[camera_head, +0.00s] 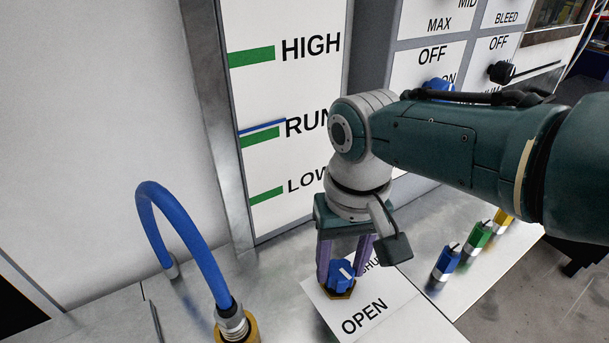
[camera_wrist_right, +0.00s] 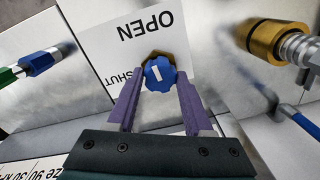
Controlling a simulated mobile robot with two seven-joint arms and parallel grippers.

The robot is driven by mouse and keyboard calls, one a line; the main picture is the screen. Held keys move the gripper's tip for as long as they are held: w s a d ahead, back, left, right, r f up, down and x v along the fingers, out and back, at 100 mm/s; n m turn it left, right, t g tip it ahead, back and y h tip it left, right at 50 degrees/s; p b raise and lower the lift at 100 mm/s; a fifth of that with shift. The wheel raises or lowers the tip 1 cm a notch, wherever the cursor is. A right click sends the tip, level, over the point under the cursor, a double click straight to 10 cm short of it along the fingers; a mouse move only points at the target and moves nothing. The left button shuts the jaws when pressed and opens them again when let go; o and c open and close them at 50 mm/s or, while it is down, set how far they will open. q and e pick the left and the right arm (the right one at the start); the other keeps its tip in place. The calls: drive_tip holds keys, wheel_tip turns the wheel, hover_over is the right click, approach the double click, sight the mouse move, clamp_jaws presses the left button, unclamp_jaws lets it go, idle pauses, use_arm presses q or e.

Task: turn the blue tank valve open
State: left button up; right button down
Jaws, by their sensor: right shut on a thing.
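The blue tank valve (camera_head: 340,277) is a small blue knob with a white mark, on a brass-coloured base. It also shows in the right wrist view (camera_wrist_right: 160,75). It stands on a white card (camera_head: 383,306) printed OPEN and SHUT, with SHUT partly covered by my gripper in the head view. My right gripper (camera_head: 343,268) points down, with its purple fingers closed on either side of the knob. In the right wrist view the white mark runs roughly towards the OPEN side, slightly tilted. My left gripper is not in view.
A blue hose (camera_head: 186,218) arches to a brass fitting (camera_head: 238,328) left of the valve. A level panel (camera_head: 285,100) reads HIGH, RUN and LOW, with a blue line just above the RUN bar. Blue (camera_head: 447,262), green (camera_head: 478,236) and yellow pegs stand at right.

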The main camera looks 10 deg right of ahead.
sight(343, 268)
drive_tip(key=shift+m, duration=0.7)
drive_tip(key=shift+c, duration=1.5)
unclamp_jaws()
drive_tip(key=shift+r, duration=0.1)
wheel_tip(343, 268, up, 10)
drive_tip(key=p, duration=0.6)
drive_tip(key=shift+p, duration=0.3)
drive_tip(key=shift+d, duration=0.1)
